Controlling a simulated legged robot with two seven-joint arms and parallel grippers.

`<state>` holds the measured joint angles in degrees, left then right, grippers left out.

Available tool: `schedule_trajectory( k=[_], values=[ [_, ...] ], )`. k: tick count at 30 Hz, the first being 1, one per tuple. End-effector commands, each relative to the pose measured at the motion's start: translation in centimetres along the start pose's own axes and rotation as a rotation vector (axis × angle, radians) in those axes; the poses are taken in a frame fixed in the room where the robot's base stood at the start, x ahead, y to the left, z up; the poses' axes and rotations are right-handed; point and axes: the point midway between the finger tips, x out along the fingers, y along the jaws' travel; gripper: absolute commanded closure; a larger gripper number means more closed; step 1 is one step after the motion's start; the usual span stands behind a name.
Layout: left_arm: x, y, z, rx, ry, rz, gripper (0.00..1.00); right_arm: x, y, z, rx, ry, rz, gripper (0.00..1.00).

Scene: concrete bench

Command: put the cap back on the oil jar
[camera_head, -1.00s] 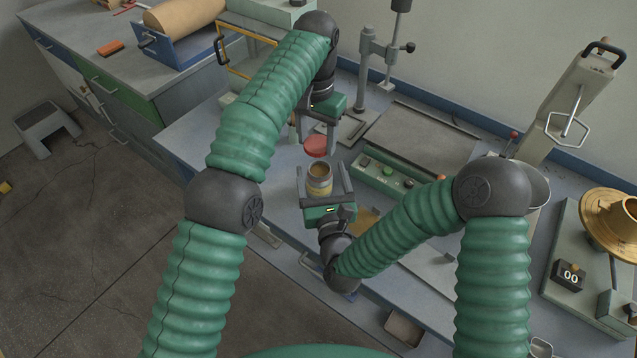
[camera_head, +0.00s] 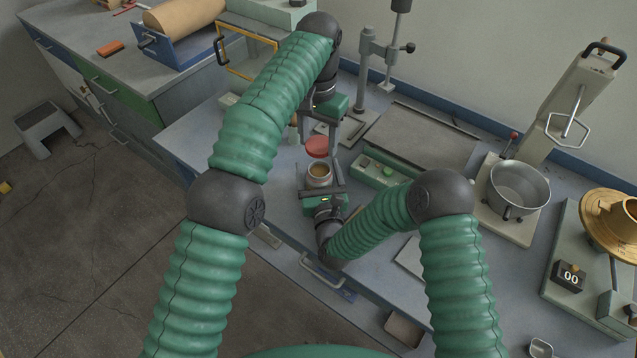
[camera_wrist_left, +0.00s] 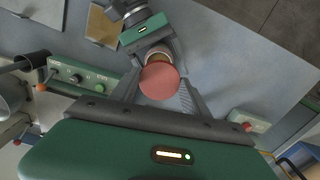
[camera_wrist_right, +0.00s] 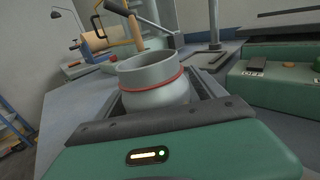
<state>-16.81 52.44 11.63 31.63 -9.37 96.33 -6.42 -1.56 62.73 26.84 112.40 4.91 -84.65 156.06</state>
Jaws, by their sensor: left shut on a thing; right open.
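The red cap (camera_head: 317,146) is held in my left gripper (camera_head: 322,138), which is shut on it. In the left wrist view the cap (camera_wrist_left: 159,82) is a round disc that partly covers the jar (camera_wrist_left: 153,53). The oil jar (camera_head: 319,176) is pale grey with an open mouth and brown contents, just in front of the cap in the head view. My right gripper (camera_head: 321,188) is open, with its fingers on either side of the jar. In the right wrist view the jar (camera_wrist_right: 150,75) stands upright, with a thin red band around it.
A green control box (camera_head: 385,172) and a grey plate (camera_head: 420,138) lie right of the jar. A stand with a post (camera_head: 368,70) is behind. A metal pot (camera_head: 518,185) and a brass piece (camera_head: 610,222) are farther right.

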Motion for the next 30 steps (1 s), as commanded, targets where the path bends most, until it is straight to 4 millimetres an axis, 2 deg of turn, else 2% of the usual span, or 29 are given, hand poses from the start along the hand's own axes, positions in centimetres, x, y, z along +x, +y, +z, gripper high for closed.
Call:
schedule_trajectory(
  k=[4,5,22,27,30],
  values=[
    [0.0,0.0,0.0,0.0,0.0,0.0,0.82,0.0,0.0,0.0,0.0,0.0,0.0,0.21],
    [0.0,0.0,0.0,0.0,0.0,0.0,0.82,0.0,0.0,0.0,0.0,0.0,0.0,0.24],
    [0.0,0.0,0.0,0.0,0.0,0.0,0.82,-0.1,0.0,0.1,0.0,-0.001,0.0,0.98],
    [0.1,0.0,0.0,0.0,0.0,0.0,0.82,0.0,0.0,0.1,0.0,-0.001,0.0,1.0],
    [1.0,0.0,0.1,0.001,-0.002,0.0,0.82,0.0,0.0,0.1,0.0,-0.001,0.0,1.0]
  ],
)
